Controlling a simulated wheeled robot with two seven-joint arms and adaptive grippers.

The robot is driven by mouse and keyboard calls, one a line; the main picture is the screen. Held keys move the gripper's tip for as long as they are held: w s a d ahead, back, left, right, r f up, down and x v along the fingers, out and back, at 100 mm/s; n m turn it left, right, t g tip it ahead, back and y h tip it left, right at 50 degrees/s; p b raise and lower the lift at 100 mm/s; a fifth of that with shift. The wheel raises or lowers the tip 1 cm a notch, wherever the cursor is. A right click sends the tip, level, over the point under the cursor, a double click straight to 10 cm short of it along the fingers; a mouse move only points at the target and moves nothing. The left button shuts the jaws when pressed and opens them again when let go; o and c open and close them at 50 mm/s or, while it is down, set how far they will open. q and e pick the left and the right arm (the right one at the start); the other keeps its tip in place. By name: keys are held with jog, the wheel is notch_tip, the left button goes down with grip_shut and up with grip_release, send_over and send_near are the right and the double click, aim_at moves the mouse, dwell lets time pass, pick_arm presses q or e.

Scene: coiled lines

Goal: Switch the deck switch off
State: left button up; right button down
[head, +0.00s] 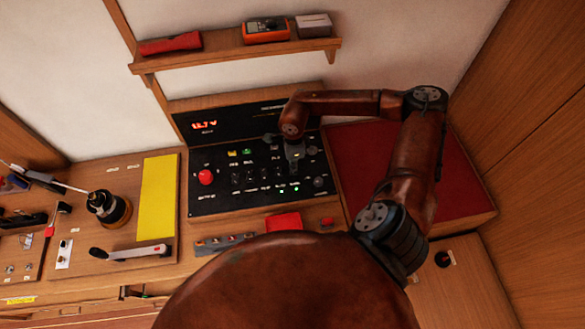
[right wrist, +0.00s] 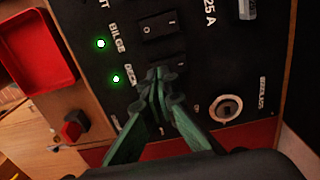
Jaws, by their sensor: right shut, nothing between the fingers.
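The deck switch (right wrist: 168,66) is a black rocker on the black panel (right wrist: 215,60), partly hidden behind my fingers in the right wrist view. A lit green light (right wrist: 116,79) sits next to its partly covered label. My right gripper (right wrist: 160,80) is shut and empty, with its fingertips at the rocker's lower edge; I cannot tell whether they touch it. In the head view my right gripper (head: 294,155) hangs in front of the panel's right half. My left gripper is not in view.
The bilge switch (right wrist: 160,24) has its own lit green light (right wrist: 100,43). A round key switch (right wrist: 226,108) is close by. A red tray (right wrist: 33,45) lies beside the panel. A red knob (head: 205,177) is at the panel's left, and a shelf (head: 235,47) hangs above.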

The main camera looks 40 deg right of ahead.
jog(key=shift+f+b, duration=0.9)
jog(key=shift+f, duration=0.25)
dwell(0.4)
jog(key=shift+r, duration=0.2)
jog(key=shift+r+p, duration=1.75)
jog(key=shift+r, duration=1.65)
jog(key=shift+f, duration=0.15)
notch_tip(320, 180, down, 7)
jog(key=b, duration=0.3)
